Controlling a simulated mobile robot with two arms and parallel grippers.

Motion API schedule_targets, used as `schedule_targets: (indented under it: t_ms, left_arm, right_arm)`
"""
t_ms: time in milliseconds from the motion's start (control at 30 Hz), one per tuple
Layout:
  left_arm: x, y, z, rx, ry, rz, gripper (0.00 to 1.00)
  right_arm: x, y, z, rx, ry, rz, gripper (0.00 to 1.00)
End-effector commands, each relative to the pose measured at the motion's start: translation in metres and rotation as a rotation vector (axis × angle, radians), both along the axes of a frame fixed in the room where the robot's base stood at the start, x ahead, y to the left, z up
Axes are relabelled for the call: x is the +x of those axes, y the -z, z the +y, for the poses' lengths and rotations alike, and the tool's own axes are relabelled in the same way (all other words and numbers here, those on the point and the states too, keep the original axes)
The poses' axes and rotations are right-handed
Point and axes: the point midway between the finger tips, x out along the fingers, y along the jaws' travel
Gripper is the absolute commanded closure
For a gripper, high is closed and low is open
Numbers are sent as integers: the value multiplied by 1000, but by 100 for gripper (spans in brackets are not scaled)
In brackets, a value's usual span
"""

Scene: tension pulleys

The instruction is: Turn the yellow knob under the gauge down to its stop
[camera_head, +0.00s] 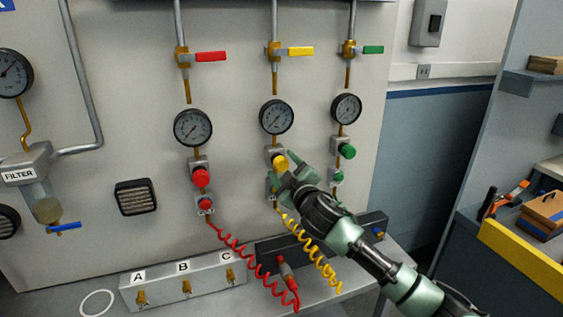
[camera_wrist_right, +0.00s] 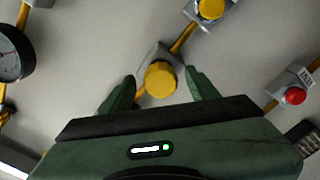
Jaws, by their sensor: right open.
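The yellow knob (camera_head: 280,162) sits on a grey fitting below the middle gauge (camera_head: 276,117) on the wall panel. It also shows in the right wrist view (camera_wrist_right: 160,79), round and facing the camera. My right gripper (camera_head: 288,170) is at this knob, with its dark green fingers apart. In the right wrist view the fingers (camera_wrist_right: 162,88) lie on either side of the knob, with gaps visible; I cannot tell how deep they reach. The gripper partly hides the lower yellow fitting (camera_wrist_right: 210,8). My left gripper is not in view.
A red knob (camera_head: 200,176) and a green knob (camera_head: 346,150) flank the yellow one under their own gauges. Coiled red (camera_head: 240,255) and yellow (camera_head: 310,245) hoses hang below. A ledge with outlets A, B, C (camera_head: 185,287) stands at the bottom.

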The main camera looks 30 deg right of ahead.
Motion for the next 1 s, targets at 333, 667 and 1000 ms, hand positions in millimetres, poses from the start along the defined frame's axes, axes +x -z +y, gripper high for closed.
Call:
schedule_targets:
  t_ms: [333,667,1000]
  left_arm:
    - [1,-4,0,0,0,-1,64]
    - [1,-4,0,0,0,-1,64]
    - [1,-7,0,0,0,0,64]
  right_arm:
    - [15,1,-3,-1,-1,0,40]
    - [15,1,-3,0,-1,1,98]
    - [15,0,-3,-46,-1,13,100]
